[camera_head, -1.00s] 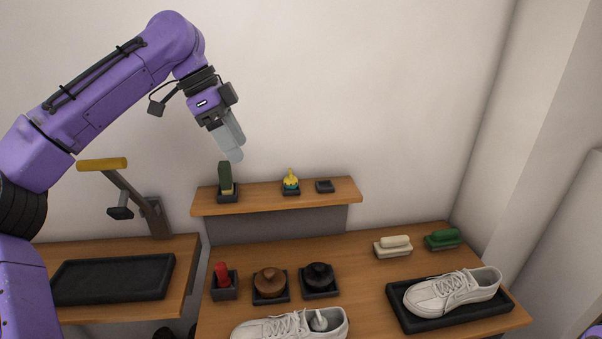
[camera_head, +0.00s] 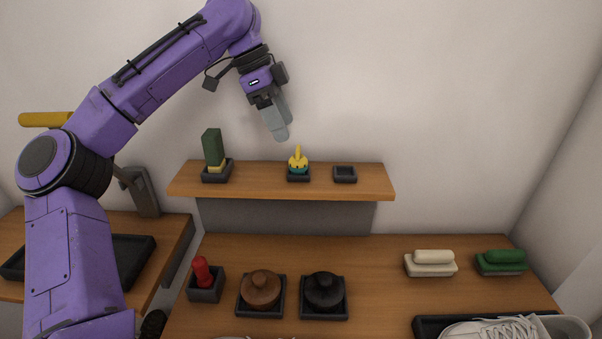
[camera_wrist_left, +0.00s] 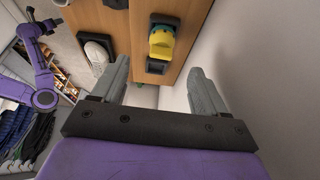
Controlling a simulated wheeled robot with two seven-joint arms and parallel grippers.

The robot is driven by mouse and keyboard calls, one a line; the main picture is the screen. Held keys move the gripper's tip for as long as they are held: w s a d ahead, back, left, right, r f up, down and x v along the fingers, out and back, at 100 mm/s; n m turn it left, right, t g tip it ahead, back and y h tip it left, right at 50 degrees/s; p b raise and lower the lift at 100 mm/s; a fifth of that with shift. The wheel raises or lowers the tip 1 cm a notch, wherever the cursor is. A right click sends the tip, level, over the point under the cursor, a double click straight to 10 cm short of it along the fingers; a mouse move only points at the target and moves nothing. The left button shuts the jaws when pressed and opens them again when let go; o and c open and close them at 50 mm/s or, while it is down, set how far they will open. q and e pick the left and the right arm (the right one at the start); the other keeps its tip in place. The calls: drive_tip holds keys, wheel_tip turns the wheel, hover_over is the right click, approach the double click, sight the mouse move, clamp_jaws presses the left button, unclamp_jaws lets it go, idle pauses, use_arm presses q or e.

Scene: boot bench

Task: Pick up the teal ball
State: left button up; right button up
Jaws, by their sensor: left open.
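The teal ball (camera_head: 298,169) shows only as a teal band under a yellow spiked cap, in a small dark holder on the raised wooden shelf.
On the shelf (camera_head: 260,190), a green block (camera_head: 213,148) stands left and an empty dark holder (camera_head: 344,174) right. The wall rises close behind. Below are a red piece (camera_head: 202,272), brown pot (camera_head: 262,288), black pot (camera_head: 324,290), two brushes (camera_head: 431,262) and a white shoe (camera_head: 500,329).

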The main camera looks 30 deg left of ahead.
sight(295, 156)
use_arm(q)
drive_tip(key=x, duration=0.8)
drive_tip(key=shift+a+f, duration=0.15)
drive_tip(key=shift+a, duration=0.1)
drive_tip(key=shift+w+f, duration=0.1)
drive_tip(key=shift+f, duration=0.15)
drive_tip(key=c, duration=1)
